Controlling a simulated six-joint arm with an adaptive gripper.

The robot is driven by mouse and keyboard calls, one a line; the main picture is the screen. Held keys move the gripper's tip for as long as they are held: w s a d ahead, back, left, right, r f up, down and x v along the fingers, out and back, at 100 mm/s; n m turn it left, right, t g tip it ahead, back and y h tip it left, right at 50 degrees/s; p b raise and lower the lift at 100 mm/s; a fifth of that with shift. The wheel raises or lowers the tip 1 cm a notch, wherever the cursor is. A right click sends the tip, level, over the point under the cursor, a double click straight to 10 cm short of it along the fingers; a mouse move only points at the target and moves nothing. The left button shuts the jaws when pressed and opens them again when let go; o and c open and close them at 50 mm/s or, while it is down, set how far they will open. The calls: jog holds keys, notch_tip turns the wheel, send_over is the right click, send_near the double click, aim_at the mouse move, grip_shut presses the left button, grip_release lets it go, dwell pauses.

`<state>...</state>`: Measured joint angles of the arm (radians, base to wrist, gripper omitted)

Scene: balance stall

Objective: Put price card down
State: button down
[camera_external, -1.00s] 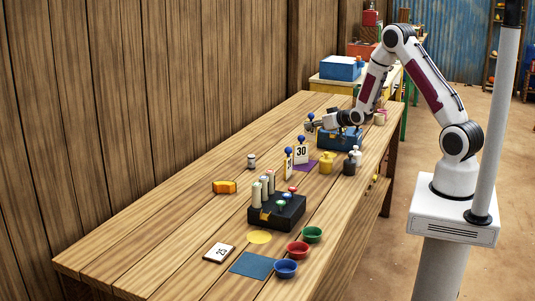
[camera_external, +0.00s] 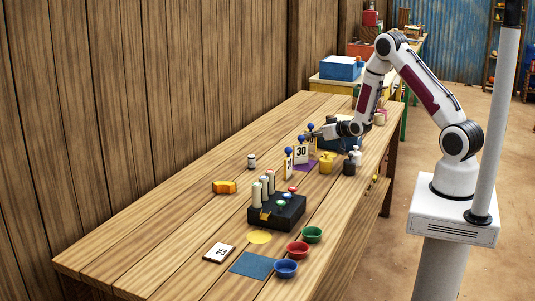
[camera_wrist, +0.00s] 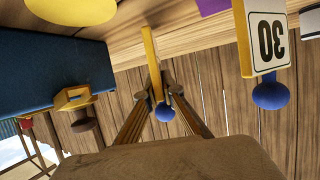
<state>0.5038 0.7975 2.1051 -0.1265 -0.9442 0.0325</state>
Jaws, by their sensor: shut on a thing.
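My gripper (camera_external: 320,133) is shut on a price card with a blue ball knob (camera_external: 310,126), just behind the card marked 30. In the wrist view the held card (camera_wrist: 152,58) shows edge-on as a narrow yellow strip, with its knob between the fingers (camera_wrist: 158,96). Its face is not readable, and I cannot tell if its bottom touches the table. The standing card marked 30 (camera_external: 301,154) is beside it, apart from it in the wrist view (camera_wrist: 268,42). Another upright card with a blue knob (camera_external: 288,164) stands nearer the camera.
A blue box (camera_external: 347,141), a yellow weight (camera_external: 326,164) and a dark weight (camera_external: 349,167) stand to the right. A purple mat (camera_external: 306,167) lies near the cards. A black block with cylinders (camera_external: 290,212) and a flat card marked 25 (camera_external: 219,252) are nearer. The left tabletop is mostly clear.

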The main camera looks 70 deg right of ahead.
jog(key=shift+f, duration=0.55)
jog(key=shift+f, duration=0.15)
jog(key=c, duration=2.2)
grip_release()
jog(key=shift+s+a+r, duration=0.25)
jog(key=shift+s+r, duration=0.25)
jog(key=shift+s, duration=0.15)
jog(key=shift+v, duration=5.25)
jog(key=shift+r, duration=0.15)
